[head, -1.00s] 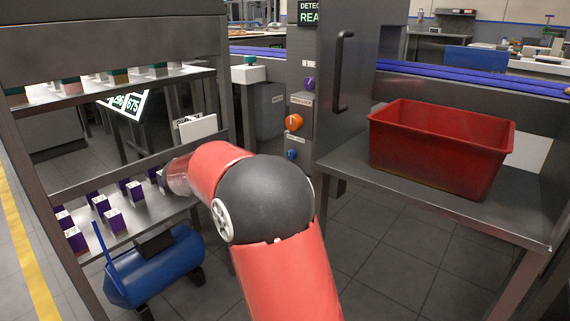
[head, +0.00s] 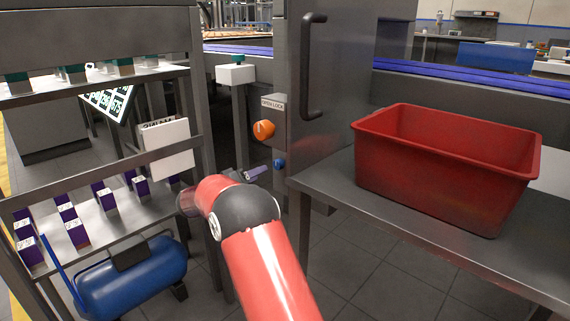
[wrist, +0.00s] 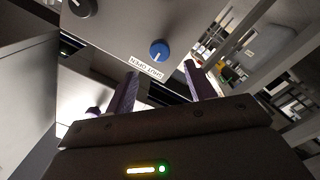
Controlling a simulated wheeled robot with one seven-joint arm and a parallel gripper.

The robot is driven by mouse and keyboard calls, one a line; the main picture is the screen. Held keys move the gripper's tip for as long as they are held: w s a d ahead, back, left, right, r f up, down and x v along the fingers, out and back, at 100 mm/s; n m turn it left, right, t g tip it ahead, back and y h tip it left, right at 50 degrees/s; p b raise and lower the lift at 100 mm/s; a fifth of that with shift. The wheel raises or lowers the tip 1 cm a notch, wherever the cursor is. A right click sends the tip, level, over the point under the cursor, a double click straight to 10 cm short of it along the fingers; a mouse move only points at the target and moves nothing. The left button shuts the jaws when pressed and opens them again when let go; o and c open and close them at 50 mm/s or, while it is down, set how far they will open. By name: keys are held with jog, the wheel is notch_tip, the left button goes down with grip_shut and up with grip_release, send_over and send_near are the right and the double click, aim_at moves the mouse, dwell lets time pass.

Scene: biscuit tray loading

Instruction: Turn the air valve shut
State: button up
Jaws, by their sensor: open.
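A blue knob (head: 279,164) sits low on the grey panel, below an orange knob (head: 264,129). In the wrist view the blue knob (wrist: 159,50) has a pale pointer mark and a label reading SHUT and OPEN beside it. I cannot tell for certain which end the pointer marks. My gripper (head: 259,171) is just left of the blue knob in the head view. In the wrist view my gripper (wrist: 160,69) is open and empty, its purple fingers apart, with the knob ahead of the gap and not between them.
A red crate (head: 440,190) stands on a metal table (head: 335,180) to the right of the panel. A rack (head: 130,226) with small purple-and-white boxes is on the left, over a blue tank (head: 135,275). A vertical door handle (head: 311,65) juts out above the panel.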

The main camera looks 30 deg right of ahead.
aim_at(276, 166)
jog(key=x, duration=0.8)
jog(key=c, duration=1)
